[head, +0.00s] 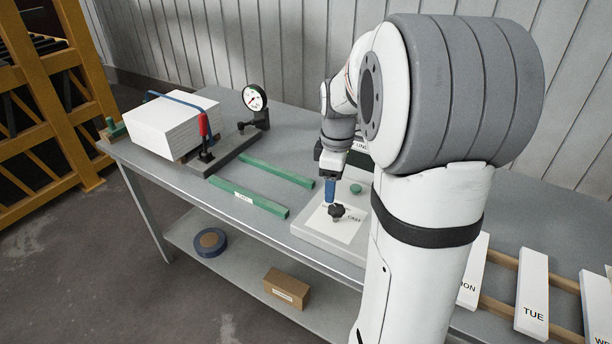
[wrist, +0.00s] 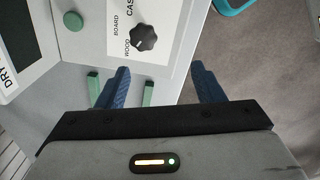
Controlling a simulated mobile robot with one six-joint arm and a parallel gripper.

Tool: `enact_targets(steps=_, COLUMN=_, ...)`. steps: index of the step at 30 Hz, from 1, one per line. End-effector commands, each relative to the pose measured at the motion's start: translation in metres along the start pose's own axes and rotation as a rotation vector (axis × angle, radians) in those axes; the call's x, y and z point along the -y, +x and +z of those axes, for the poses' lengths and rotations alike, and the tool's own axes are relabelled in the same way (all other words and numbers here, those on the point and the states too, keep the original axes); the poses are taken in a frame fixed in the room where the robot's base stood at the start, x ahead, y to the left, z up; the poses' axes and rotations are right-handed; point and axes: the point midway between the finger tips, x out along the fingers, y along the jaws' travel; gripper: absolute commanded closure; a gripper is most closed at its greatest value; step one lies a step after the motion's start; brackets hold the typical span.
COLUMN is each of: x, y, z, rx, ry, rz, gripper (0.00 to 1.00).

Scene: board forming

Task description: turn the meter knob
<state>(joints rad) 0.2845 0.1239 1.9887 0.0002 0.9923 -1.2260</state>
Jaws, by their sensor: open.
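The black lobed meter knob (head: 337,211) sits on the white labelled face of a light grey meter box (head: 304,230) on the bench. In the wrist view the knob (wrist: 144,37) has a pale pointer mark, beside the words WOOD, BOARD and a partly cut-off CAS. My gripper (head: 330,198) is above the box, close to the knob in the head view. In the wrist view its two blue fingers (wrist: 160,67) are spread apart with nothing between them, and the knob lies beyond their tips. Whether a finger touches the knob is not clear.
A green button (head: 355,188) is on the box behind the knob. Green bars (head: 248,197) lie to the left. Day-labelled boards (head: 531,290) lie at the right.

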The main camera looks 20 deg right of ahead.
Motion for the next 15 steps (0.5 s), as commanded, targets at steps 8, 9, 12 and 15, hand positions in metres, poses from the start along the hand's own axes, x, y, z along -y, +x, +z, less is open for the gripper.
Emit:
enact_targets(steps=8, x=-0.031, y=0.03, z=0.009, rx=0.011, ry=-0.143, rz=-0.037, gripper=0.39)
enact_targets(steps=9, x=-0.031, y=0.034, z=0.009, rx=0.011, ry=-0.146, rz=-0.038, gripper=0.39)
enact_targets(steps=12, x=-0.029, y=0.049, z=0.009, rx=0.012, ry=-0.147, rz=-0.041, gripper=0.39)
enact_targets(steps=15, x=-0.029, y=0.065, z=0.009, rx=0.011, ry=-0.146, rz=-0.04, gripper=0.39)
